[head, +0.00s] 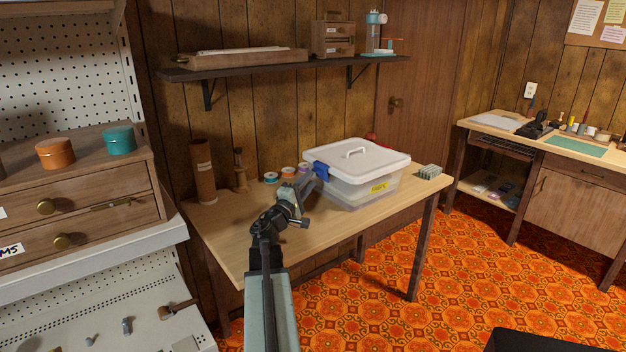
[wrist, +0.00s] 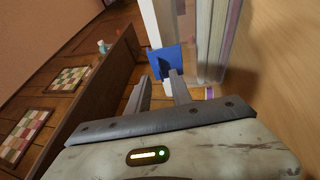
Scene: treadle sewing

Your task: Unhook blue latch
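The blue latch (head: 321,170) is on the left side of a clear plastic box (head: 372,190) with a white lid (head: 357,155), which stands on the wooden table. In the wrist view the blue latch (wrist: 166,61) is just beyond the fingertips, beside the box wall (wrist: 212,40). My gripper (head: 306,184) is at the left side of the box, close to the latch. In the wrist view my gripper (wrist: 158,78) has its two fingers apart with nothing between them. The right fingertip overlaps the lower part of the latch; I cannot tell if it touches.
Thread spools (head: 288,172) sit behind my gripper on the table (head: 235,225). A brown cylinder (head: 202,170) stands at the table's left. A small grey-green block (head: 430,172) lies right of the box. A shelf (head: 230,70) hangs above. The table's front left is clear.

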